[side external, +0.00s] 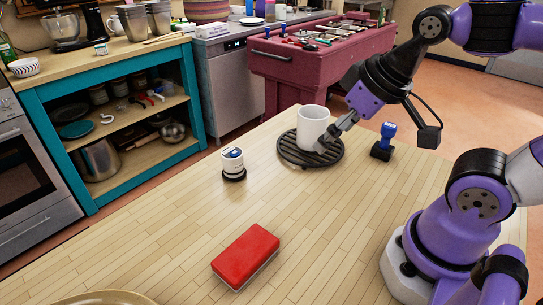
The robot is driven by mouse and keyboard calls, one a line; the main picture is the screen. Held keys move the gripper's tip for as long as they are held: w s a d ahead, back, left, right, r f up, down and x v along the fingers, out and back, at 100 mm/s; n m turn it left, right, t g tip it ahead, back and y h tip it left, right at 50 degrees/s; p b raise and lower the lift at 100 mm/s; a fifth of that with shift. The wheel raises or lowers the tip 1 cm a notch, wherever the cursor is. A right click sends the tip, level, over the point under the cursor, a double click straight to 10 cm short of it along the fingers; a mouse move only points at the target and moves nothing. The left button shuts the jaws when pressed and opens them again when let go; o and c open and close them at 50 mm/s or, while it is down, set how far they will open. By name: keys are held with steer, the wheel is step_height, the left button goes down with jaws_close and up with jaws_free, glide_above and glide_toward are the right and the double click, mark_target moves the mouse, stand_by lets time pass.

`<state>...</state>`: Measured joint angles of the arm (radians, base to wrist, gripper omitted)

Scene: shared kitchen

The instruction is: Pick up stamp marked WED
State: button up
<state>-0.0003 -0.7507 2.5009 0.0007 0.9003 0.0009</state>
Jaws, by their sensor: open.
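In the side external view, a blue-handled stamp with a black base (383,143) stands upright at the right of the wooden table. A white stamp-like object with a blue top and dark base (233,164) stands left of centre. No WED marking is readable on either, so I cannot tell which one bears it. My gripper (326,143) is open and points down-left at the right side of a white mug (311,118), left of the blue-handled stamp. The mug stands on a round black slatted trivet (295,158). I cannot tell whether the fingers touch the mug.
A red block with a pale underside (246,254) lies at the front of the table. A plate rim (105,298) shows at the bottom left. The table between these things is clear. A teal shelf unit and a red tool bench stand beyond the table.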

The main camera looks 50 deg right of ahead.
steer(key=shift+o, duration=0.2)
stand_by(0.6)
steer(key=n+g, duration=0.2)
steer(key=g, duration=0.3)
glide_above(387, 124)
steer(key=a, duration=0.1)
steer(key=shift+h, duration=0.3)
steer(key=f, duration=0.5)
steer(key=shift+w+f, duration=0.25)
steer(key=shift+f, duration=0.1)
steer(key=shift+g, duration=0.3)
steer(key=f, duration=0.3)
steer(key=d+f, duration=0.1)
steer(key=shift+s+f, duration=0.3)
steer(key=f, duration=0.6)
steer(key=shift+s+a+f, duration=0.15)
steer(key=shift+s, duration=0.15)
steer(key=c, duration=1.4)
